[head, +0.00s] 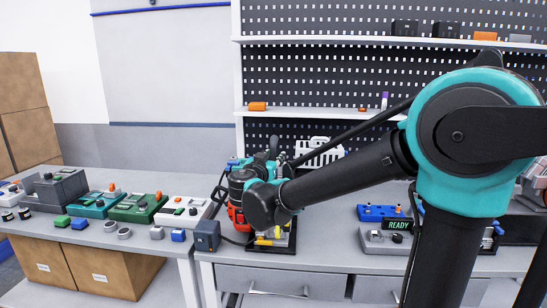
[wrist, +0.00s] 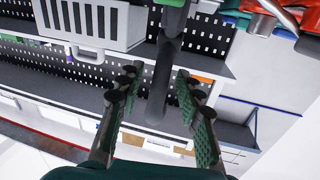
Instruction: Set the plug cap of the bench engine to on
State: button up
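The bench engine is mostly hidden behind my arm in the head view; a red part (head: 236,217) and its black base (head: 285,241) show at the bench's front. In the wrist view, a dark, rounded cylinder (wrist: 160,88), which looks like the plug cap, lies between the two fingers of my gripper (wrist: 157,76). The fingers are spread, with a visible gap on each side of it. Whether the cap is seated cannot be told. The gripper's fingertips are not clear in the head view.
A white slotted block (head: 320,152) stands just behind the arm; a similar slotted grey block (wrist: 92,22) is close by in the wrist view. A blue device (head: 382,213) and a grey READY panel (head: 372,240) sit right. Coloured control boxes (head: 138,208) fill the left table.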

aim_at(275, 150)
grip_shut()
dwell(0.3)
jog(key=shift+w+r, duration=0.1)
jog(key=shift+w, duration=0.05)
dwell(0.3)
jog(key=g, duration=0.1)
jog(key=w+g, duration=0.1)
jog(key=g, duration=0.2)
jog(key=shift+w+d+r+n+y, duration=0.1)
jog(key=shift+w+r+n+y, duration=0.25)
jog(key=shift+n+y, duration=0.05)
jog(key=g, duration=0.2)
jog(key=w+g, duration=0.1)
jog(key=g, duration=0.1)
jog(key=w+g, duration=0.1)
jog(key=shift+w+f+n+g+y, duration=0.1)
jog(key=shift+w+n+g+y, duration=0.05)
jog(key=shift+n+g+y, duration=0.2)
jog(key=w+f+g, duration=0.1)
jog(key=g, duration=0.2)
jog(key=w+g, duration=0.1)
jog(key=g, duration=0.2)
jog(key=w+f+n+g, duration=0.1)
jog(key=g, duration=0.2)
jog(key=shift+f, duration=0.35)
jog(key=shift+f+g, duration=0.3)
jog(key=shift+g, duration=0.65)
jog(key=shift+y, duration=0.25)
